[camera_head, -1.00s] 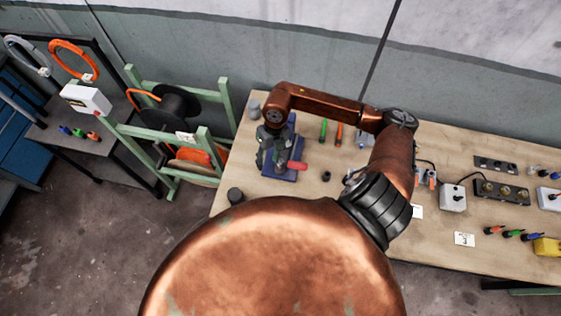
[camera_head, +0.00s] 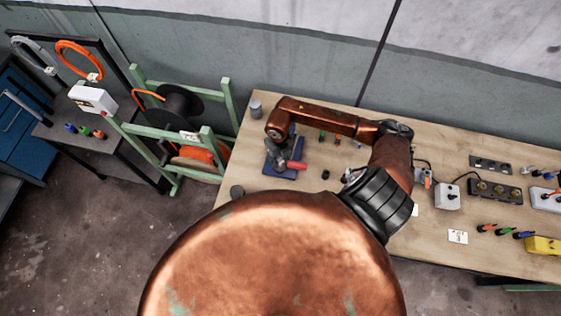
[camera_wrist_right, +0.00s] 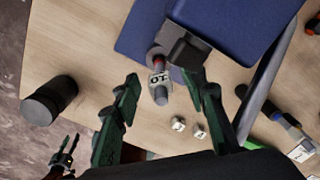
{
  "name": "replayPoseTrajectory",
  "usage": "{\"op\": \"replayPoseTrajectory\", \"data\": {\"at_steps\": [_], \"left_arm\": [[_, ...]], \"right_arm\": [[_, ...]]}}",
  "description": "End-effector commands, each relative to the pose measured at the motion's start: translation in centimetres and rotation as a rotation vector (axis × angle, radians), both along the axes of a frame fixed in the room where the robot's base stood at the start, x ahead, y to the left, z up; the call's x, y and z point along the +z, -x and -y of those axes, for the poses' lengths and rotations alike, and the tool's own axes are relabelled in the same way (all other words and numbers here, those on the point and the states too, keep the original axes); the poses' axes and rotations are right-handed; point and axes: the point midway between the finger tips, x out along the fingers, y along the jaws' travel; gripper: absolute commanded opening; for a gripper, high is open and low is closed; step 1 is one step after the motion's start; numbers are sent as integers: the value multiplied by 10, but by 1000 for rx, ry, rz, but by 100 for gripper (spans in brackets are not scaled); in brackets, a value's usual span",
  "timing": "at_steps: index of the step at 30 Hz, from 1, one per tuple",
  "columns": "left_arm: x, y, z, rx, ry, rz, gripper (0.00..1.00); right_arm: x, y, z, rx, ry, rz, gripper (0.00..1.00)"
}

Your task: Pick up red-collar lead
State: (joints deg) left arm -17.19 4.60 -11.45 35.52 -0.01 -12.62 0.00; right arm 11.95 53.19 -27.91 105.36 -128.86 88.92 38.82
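A small upright-looking piece with a red collar (camera_wrist_right: 154,57) and a lettered white tag lies beside the blue plate in the right wrist view. I cannot tell whether it is the red-collar lead. My right gripper (camera_wrist_right: 162,108) is open, with the piece's grey end between and beyond its green fingers. In the head view, its arm reaches over the blue plate (camera_head: 284,172), where a red handle (camera_head: 297,165) shows. Another lead with a red-orange collar (camera_head: 484,228) lies at the right front of the bench.
Green and blue-collar leads (camera_head: 523,235) lie near a yellow block (camera_head: 543,245). A dark cylinder (camera_wrist_right: 50,100) stands near the bench edge. Two small white cubes (camera_wrist_right: 178,124) lie near the right fingers. A green cable-reel rack (camera_head: 205,140) stands left of the bench.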

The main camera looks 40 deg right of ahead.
Motion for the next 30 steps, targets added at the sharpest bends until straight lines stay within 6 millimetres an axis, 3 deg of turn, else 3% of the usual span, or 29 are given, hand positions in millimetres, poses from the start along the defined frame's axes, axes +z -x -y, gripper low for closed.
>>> {"op": "replayPoseTrajectory", "data": {"at_steps": [5,21,30], "left_arm": [[0,0,0,0,0,0,40],[0,0,0,-1,0,0,40],[0,0,0,-1,0,0,40]], "right_arm": [[0,0,0,0,0,1,38],[0,0,0,0,0,1,1],[1,-1,0,0,0,1,0]]}}
